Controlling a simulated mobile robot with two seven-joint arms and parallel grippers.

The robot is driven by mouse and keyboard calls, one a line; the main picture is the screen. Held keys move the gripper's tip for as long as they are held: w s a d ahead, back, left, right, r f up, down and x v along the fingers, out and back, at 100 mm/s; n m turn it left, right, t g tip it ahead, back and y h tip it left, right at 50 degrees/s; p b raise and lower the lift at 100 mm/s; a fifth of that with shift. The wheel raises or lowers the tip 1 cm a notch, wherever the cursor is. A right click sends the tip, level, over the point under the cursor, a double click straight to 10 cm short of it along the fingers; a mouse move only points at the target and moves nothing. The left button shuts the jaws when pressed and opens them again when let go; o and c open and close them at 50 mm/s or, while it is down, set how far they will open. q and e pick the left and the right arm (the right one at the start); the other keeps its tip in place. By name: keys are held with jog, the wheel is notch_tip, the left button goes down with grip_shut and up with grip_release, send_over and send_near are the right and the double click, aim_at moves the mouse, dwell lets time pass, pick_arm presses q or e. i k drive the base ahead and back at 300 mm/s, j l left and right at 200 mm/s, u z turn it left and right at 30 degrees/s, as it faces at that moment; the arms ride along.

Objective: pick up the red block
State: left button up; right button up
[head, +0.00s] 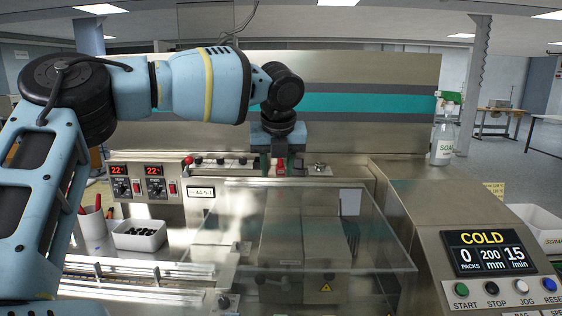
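My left gripper (278,155) points down in front of the machine's steel back panel, at the middle of the head view. A small red piece (280,166), which may be the red block, shows directly below it. A small green piece (265,163) is just to its left. The fingers are small and dark against the panel, so I cannot tell whether they touch or hold the red piece. My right gripper is not in view.
A clear cover (330,235) lies over the machine below the gripper. A row of knobs (220,161) runs left of it. A white bin (139,235) with dark pieces stands at the left.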

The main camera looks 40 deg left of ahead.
aim_at(280, 167)
jog(key=i+j, duration=0.7)
jog(key=j, duration=0.15)
